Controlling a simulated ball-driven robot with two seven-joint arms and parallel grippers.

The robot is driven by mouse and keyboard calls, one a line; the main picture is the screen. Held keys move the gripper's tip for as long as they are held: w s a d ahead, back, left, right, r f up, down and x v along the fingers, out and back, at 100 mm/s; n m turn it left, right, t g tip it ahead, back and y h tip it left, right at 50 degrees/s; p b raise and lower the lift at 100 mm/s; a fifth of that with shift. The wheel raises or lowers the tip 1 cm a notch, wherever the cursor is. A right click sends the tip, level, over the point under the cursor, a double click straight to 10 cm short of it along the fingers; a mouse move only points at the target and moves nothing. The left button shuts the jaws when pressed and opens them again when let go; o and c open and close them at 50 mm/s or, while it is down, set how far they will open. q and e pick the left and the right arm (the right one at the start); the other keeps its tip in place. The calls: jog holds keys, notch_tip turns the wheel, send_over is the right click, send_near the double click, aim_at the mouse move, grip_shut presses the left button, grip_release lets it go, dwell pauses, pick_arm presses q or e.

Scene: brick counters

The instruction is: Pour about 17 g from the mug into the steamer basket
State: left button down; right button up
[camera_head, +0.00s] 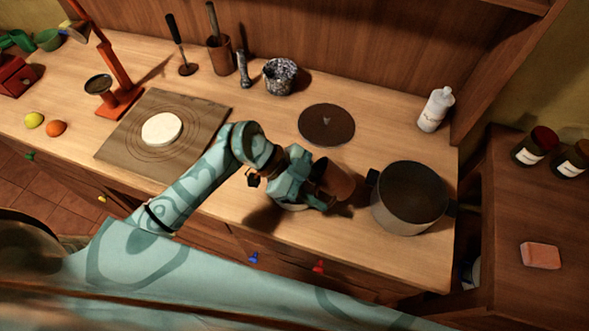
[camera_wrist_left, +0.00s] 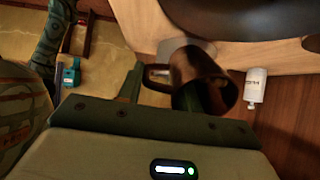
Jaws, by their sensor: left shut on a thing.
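My left gripper (camera_head: 316,192) is shut on a brown mug (camera_head: 336,178) and holds it above the counter. In the left wrist view the mug (camera_wrist_left: 190,72) is tilted, with its dark mouth toward the lower right and its handle at the left by the finger. Its contents are not visible, and no stream shows. Just right of the mug stands a wide grey vessel with dark side handles (camera_head: 399,214), which I take for the steamer basket; its inside looks dark. The mug appears left of its rim, not over it. My right gripper is out of view.
A dark lid (camera_head: 327,124) lies behind the mug. A white bottle (camera_head: 436,109) stands back right, a speckled pot (camera_head: 280,77) at the back. A board (camera_head: 205,115) with a pale disc lies left. The counter ends right of the grey vessel.

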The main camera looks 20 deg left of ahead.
pick_arm(q)
jog(key=shift+d+r+y+p, duration=0.3)
jog(key=shift+y+p, duration=0.55)
jog(key=shift+p, duration=1.55)
jog(key=shift+d+r+y+p, duration=0.25)
jog(key=shift+y+p, duration=0.6)
jog(key=shift+p, duration=1.55)
jog(key=d+f+y+p, duration=0.2)
jog(key=p, duration=0.1)
jog(key=shift+d+f+y, duration=0.15)
jog(key=shift+f+y, duration=0.15)
jog(key=shift+y, duration=0.1)
jog(key=shift+d+f+y+p, duration=0.3)
jog(key=shift+y+p, duration=0.1)
jog(key=shift+p, duration=0.25)
jog(key=shift+d+y+p, duration=0.3)
jog(key=shift+p, duration=0.25)
jog(key=shift+d+f+y, duration=0.1)
jog(key=shift+d+y, duration=0.2)
jog(key=shift+y, duration=0.1)
notch_tip(320, 180, up, 7)
jog(key=d+y+p, duration=0.2)
jog(key=p, duration=0.6)
notch_tip(320, 180, up, 6)
jog(key=r+p, duration=0.1)
jog(key=p, duration=0.2)
send_over(335, 201)
jog(key=d, duration=0.3)
jog(key=shift+s+f, duration=0.1)
jog(key=shift+f, duration=0.15)
